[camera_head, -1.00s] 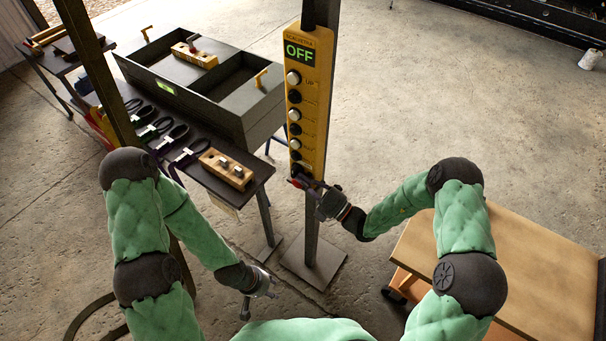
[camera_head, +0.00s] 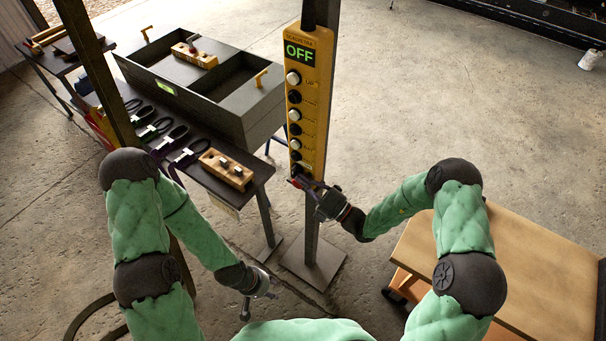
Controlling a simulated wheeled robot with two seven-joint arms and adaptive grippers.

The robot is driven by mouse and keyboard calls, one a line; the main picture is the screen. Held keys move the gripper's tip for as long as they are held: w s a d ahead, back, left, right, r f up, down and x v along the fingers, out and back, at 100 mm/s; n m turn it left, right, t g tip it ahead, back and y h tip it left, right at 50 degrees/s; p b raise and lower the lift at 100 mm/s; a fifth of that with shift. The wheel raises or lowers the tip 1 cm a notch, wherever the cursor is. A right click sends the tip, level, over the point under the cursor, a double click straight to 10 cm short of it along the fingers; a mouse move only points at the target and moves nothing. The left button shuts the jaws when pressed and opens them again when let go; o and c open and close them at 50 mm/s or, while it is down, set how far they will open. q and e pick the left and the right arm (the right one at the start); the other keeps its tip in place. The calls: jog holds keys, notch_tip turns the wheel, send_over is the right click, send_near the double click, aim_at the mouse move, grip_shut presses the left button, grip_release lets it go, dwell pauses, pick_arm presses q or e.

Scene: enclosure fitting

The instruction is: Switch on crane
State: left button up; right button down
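The yellow crane control box (camera_head: 312,115) is fixed upright on a dark post. Its display (camera_head: 299,53) reads OFF in green. Below it runs a column of white and black buttons (camera_head: 294,115). A small red part (camera_head: 298,182) shows at the bottom end of the box. My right gripper (camera_head: 308,187) is at that bottom end, at or very near the red part; whether it touches or grips it is too small to tell. My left gripper (camera_head: 262,284) hangs low, away from the box, with nothing visible in it; its finger opening is unclear.
A dark table at the left holds a grey compartmented case (camera_head: 245,127), several black straps (camera_head: 160,137) and a wooden block (camera_head: 226,169). A wooden-topped cart (camera_head: 530,275) stands at the lower right. The post's base plate (camera_head: 314,264) is on the floor. Open floor lies behind the post.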

jog(key=shift+d, duration=0.1)
dwell(0.7)
jog(key=shift+s+d, duration=0.2)
jog(key=shift+s, duration=0.05)
pick_arm(q)
jog(key=shift+s+d+r+p, duration=0.1)
jog(key=shift+d+r+p, duration=0.55)
jog(key=shift+r+p, duration=0.05)
pick_arm(e)
jog(key=r+v, duration=0.2)
jog(key=v, duration=1.1)
jog(key=shift+s+d, duration=0.2)
jog(key=shift+d, duration=0.1)
jog(key=shift+r, duration=0.15)
